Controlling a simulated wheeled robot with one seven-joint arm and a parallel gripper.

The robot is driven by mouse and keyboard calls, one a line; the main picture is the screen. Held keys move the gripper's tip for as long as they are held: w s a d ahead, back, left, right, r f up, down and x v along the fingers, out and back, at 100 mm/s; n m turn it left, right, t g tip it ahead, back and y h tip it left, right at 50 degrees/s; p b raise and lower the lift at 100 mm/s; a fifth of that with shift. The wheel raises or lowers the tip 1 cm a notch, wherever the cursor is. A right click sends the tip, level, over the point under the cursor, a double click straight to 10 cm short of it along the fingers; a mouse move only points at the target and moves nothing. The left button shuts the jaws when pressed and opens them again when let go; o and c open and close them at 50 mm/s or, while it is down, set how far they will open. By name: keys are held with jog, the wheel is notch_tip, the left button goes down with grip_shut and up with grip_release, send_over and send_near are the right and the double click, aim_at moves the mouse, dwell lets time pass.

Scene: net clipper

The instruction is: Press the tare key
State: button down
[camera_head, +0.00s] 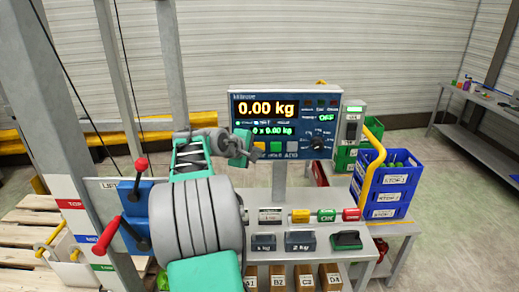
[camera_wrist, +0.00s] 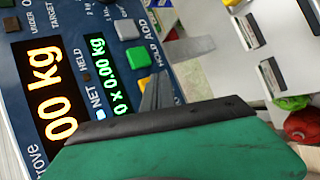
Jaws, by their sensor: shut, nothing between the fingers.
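The scale panel (camera_head: 232,98) is dark blue and shows 0.00 kg in orange digits, with 0 x 0.00 kg in green below. Along its lower edge are a yellow key (camera_head: 259,147), a green key (camera_head: 276,147) and a grey key (camera_head: 291,147). In the wrist view the green key (camera_wrist: 137,57) and grey key (camera_wrist: 126,29) show, beside the words HOLD and ADD. My gripper (camera_head: 246,142) is shut and empty, at the panel's lower left, close to the yellow key. Contact cannot be told.
A round knob (camera_head: 317,144) is at the panel's right. Below on the bench are yellow, green (camera_head: 326,215) and red blocks, and weight blocks (camera_head: 300,241). A lever box (camera_head: 132,212) with red handles stands left. Blue crates (camera_head: 385,190) are stacked right.

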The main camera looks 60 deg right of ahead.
jog(key=shift+a, duration=0.15)
jog(key=s+a, duration=0.1)
jog(key=a, duration=0.1)
jog(key=s+a+b, duration=0.1)
jog(key=a, duration=0.1)
jog(key=shift+s+a+b, duration=0.1)
jog(key=shift+s+b, duration=0.05)
jog(key=shift+b, duration=0.15)
dwell(0.7)
